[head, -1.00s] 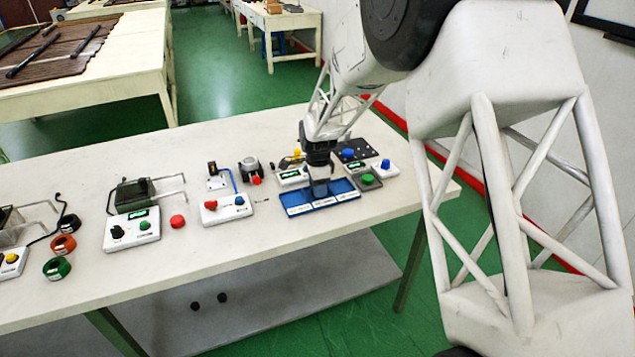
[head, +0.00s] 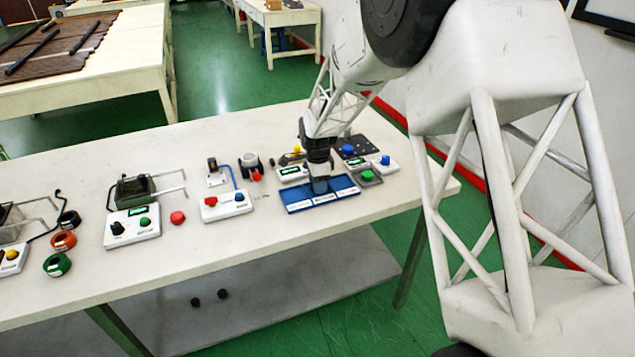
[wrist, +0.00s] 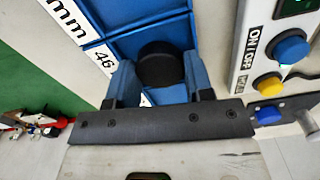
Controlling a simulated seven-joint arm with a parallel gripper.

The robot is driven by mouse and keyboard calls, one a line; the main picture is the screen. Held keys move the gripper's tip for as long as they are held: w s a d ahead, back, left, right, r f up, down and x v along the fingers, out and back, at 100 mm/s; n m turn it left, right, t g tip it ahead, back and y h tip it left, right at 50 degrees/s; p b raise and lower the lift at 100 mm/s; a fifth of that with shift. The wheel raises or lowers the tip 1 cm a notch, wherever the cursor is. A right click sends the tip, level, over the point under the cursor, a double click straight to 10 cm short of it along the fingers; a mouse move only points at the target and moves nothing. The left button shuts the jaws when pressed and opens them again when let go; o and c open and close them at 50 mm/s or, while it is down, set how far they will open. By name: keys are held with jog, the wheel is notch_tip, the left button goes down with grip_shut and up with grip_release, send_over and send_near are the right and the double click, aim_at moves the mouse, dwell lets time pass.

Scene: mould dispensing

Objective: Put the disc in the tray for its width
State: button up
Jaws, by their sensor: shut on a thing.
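In the wrist view a black disc (wrist: 160,66) sits between the two fingers of my gripper (wrist: 159,85), which is shut on it. The disc is over the blue tray (wrist: 115,18), in front of a compartment whose label begins with 46. I cannot tell whether it touches the tray floor. In the head view my gripper (head: 320,187) points down at the middle of the blue tray (head: 296,197), which has several labelled compartments side by side. The disc is hidden there by the gripper.
A white box with a blue knob and a yellow button (wrist: 268,84) stands close beside the tray in the wrist view. In the head view a green-button box (head: 368,177) is right of the tray and a red-knob control box (head: 226,206) left. The table front is clear.

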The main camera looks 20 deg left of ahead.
jog(key=shift+f, duration=0.2)
dwell(0.4)
jog(key=o, duration=0.8)
jog(key=shift+r, duration=0.1)
jog(key=shift+r, duration=0.45)
jog(key=shift+o, duration=0.8)
jog(key=shift+r, duration=2.95)
